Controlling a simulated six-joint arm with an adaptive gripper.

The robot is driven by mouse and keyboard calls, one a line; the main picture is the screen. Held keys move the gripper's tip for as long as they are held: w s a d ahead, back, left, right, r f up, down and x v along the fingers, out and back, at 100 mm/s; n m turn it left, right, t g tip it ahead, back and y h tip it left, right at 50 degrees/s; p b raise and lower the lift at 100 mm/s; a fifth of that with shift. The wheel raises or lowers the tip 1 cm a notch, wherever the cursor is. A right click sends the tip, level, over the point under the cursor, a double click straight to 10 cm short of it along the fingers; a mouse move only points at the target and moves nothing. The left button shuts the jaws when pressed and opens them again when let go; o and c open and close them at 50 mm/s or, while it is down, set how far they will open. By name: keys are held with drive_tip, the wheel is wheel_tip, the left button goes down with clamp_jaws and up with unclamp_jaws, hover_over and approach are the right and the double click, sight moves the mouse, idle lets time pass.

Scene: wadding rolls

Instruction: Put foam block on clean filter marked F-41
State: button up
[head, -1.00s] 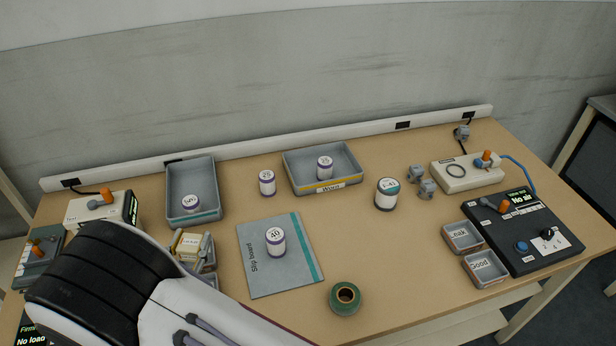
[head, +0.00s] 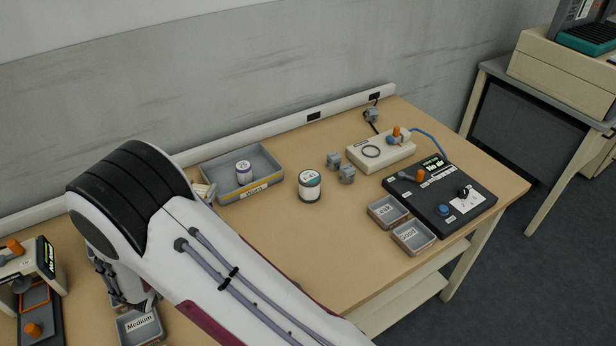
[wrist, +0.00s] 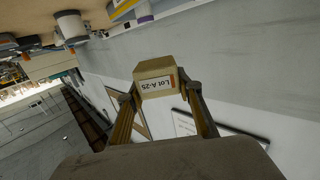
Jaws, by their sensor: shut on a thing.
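My gripper (wrist: 157,88) is shut on a beige block (wrist: 153,70) in the wrist view, a finger on each side. The block's label reads "Lot A-25". In the head view my arm hides most of the gripper; a small pale part of block or fingertip shows left of the grey tray. A white cylinder with a teal-marked top (head: 310,187) stands upright on the table, right of that tray. Its lettering is small and looks like F-41. It seems to show in the wrist view too (wrist: 72,28), apart from the block.
The grey tray (head: 272,181) holds a small roll marked 25. Two small bins (head: 413,237), a black control box (head: 440,205) and a cream device (head: 381,150) are on the right. Table in front of the cylinder is clear.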

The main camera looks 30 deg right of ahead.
drive_tip(key=w+d+r+m+g+h, duration=0.2)
drive_tip(key=d, duration=1.2)
wheel_tip(320, 180, up, 2)
drive_tip(key=m+g+h, duration=0.2)
drive_tip(key=m+g, duration=0.1)
drive_tip(key=g, duration=0.1)
hover_over(310, 177)
drive_tip(key=shift+f, duration=0.1)
drive_tip(key=shift+f, duration=3.05)
drive_tip(key=shift+f, duration=1.85)
drive_tip(key=shift+f, duration=0.1)
